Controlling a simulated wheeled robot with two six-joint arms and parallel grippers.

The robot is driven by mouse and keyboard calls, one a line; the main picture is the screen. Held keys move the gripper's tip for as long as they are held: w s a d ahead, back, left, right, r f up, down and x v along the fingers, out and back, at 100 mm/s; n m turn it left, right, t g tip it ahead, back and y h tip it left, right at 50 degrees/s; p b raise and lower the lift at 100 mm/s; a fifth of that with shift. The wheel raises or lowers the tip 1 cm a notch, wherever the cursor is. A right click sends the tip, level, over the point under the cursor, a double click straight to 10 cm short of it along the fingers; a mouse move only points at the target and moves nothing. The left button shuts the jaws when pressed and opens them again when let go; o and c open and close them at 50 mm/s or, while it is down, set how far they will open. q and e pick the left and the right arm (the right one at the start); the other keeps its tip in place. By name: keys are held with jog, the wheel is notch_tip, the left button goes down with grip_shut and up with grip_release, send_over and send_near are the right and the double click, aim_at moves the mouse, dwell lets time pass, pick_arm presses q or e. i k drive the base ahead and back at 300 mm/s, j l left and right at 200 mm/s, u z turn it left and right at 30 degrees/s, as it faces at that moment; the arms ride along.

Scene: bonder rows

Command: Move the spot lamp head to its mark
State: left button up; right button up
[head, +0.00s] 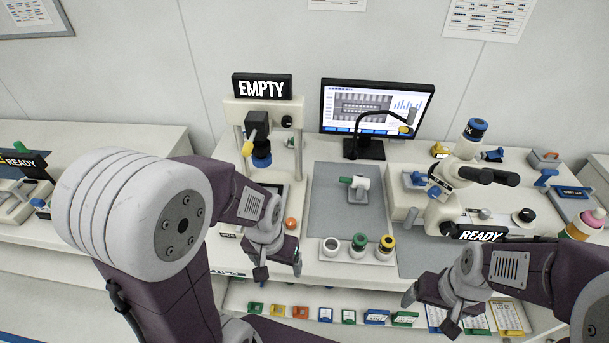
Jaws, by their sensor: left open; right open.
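The spot lamp is a thin black gooseneck (362,122) that arcs up in front of the monitor. Its small head (410,118), grey with a yellow-orange end, hangs at the right end of the arc, over the monitor's lower right part. I cannot pick out its mark. My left gripper (279,266) is open and empty at the bench's front, left of the small cups and well below the lamp. My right gripper (428,311) is open and empty in front of the bench edge, low and right of the lamp. Neither touches the lamp.
A bonder under an EMPTY sign (262,87) stands left of the monitor (376,105). A microscope (455,175) with a READY sign (482,233) stands right. Between them lie a grey mat (335,205) with a small white fixture (357,188) and a cup holder (345,254).

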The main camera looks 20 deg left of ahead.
aim_at(356, 181)
jog(key=u, duration=0.15)
jog(key=i+l+z, duration=0.1)
jog(key=l, duration=0.35)
jog(key=i+l+z, duration=0.15)
jog(key=i+l, duration=0.15)
jog(key=i+l+z, duration=0.1)
jog(key=i+l, duration=0.15)
jog(key=l, duration=0.2)
